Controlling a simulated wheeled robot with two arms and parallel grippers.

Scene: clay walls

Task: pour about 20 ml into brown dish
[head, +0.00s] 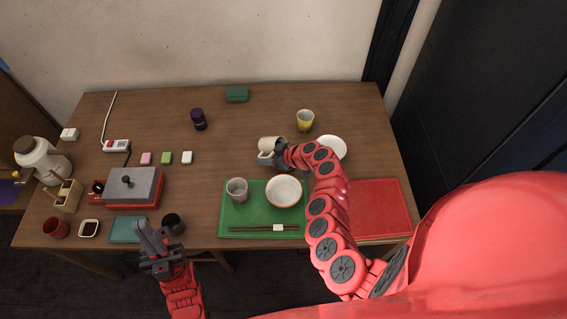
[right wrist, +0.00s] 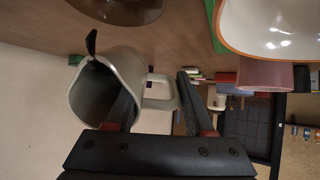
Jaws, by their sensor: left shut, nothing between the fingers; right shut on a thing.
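A cream mug (head: 270,143) with a handle is held by my right gripper (head: 270,160) above the table, behind the green mat. In the right wrist view, the mug (right wrist: 80,95) has its handle between the dark fingers. Its mouth faces the lower left of that picture; whether liquid is inside cannot be told. A glossy brown dish (right wrist: 118,8) is partly cut off at the top of the wrist view, close to the mug. In the head view my arm and gripper seem to hide it. My left gripper (head: 146,228) is shut and empty near the front edge.
A white bowl (head: 284,191), a pinkish cup (head: 237,190) and chopsticks (head: 262,228) are on the green mat (head: 240,216). The red mat (head: 380,205) is bare.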

